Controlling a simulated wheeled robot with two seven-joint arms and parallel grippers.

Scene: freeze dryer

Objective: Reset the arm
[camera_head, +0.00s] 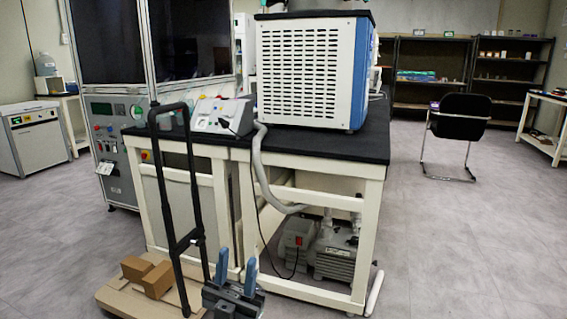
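My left gripper (236,262) is low in the head view, at the bottom, left of centre. Its two blue fingers point up and stand apart, with nothing visible between them. It appears in front of the bench's lower frame, just right of a black-handled cart. My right gripper is not in view. The freeze dryer (308,75), a white box with a vented panel and blue side, stands on the black-topped bench (350,146).
A pump (336,257) sits under the bench, with a grey hose (262,175) nearby. A black chair (461,117) stands at right. Open floor (470,245) lies right of the bench.

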